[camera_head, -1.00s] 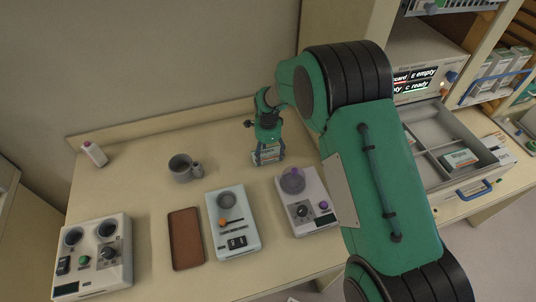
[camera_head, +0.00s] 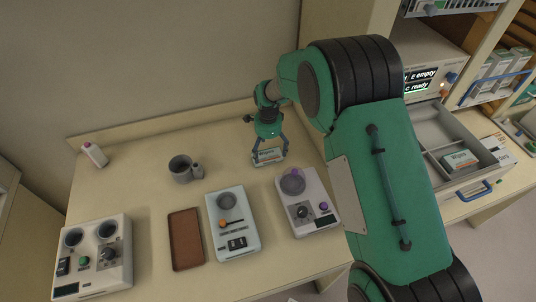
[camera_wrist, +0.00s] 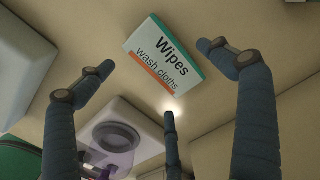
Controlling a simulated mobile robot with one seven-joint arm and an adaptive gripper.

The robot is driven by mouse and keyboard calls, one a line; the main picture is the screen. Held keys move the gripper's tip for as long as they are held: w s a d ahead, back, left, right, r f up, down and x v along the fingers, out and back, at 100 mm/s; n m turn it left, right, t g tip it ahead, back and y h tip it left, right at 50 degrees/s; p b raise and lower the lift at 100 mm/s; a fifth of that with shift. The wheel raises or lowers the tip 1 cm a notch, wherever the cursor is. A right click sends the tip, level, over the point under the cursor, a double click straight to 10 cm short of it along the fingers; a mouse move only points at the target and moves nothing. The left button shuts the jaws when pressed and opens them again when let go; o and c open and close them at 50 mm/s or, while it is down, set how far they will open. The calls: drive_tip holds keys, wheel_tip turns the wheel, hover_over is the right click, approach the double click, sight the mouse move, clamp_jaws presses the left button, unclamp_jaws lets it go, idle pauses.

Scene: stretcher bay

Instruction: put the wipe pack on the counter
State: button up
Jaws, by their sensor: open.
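The wipe pack (camera_head: 268,156), a white box with a green edge and an orange stripe, lies on the counter (camera_head: 225,158) near the back right. In the wrist view its label on the pack (camera_wrist: 163,55) reads "Wipes wash cloths". My gripper (camera_head: 270,149) is open just above the pack. In the wrist view its fingers (camera_wrist: 158,72) are spread, with gaps between the fingertips and the pack. Nothing is held.
A grey mug (camera_head: 180,169), a brown tray (camera_head: 185,240) and several grey devices, one with a purple knob (camera_head: 308,202), stand on the counter. An open drawer (camera_head: 490,150) at right holds a similar box (camera_head: 459,160). Bare counter lies left of the pack.

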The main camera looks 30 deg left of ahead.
sight(269, 157)
wheel_tip(269, 157, up, 9)
idle(0.4)
idle(0.5)
idle(0.4)
drive_tip(key=w+d+r+n+t, duration=0.1)
drive_tip(key=d+r+n, duration=0.1)
drive_tip(key=d+r, duration=1.4)
drive_tip(key=s+d+r+n+t+y, duration=0.1)
drive_tip(key=s+d+r, duration=0.2)
drive_tip(key=d+r, duration=0.4)
drive_tip(key=s+d+r+n+t, duration=0.15)
drive_tip(key=d+r, duration=0.25)
drive_tip(key=d, duration=0.5)
drive_tip(key=s+d+r+n, duration=0.2)
drive_tip(key=s+d+r, duration=0.3)
drive_tip(key=s+d, duration=0.7)
drive_tip(key=s+d+f+n+t+h, duration=0.1)
drive_tip(key=s+d+n+t, duration=0.1)
drive_tip(key=s+d, duration=0.8)
drive_tip(key=s, duration=0.3)
drive_tip(key=shift+s+d, duration=0.25)
drive_tip(key=shift+d, duration=0.1)
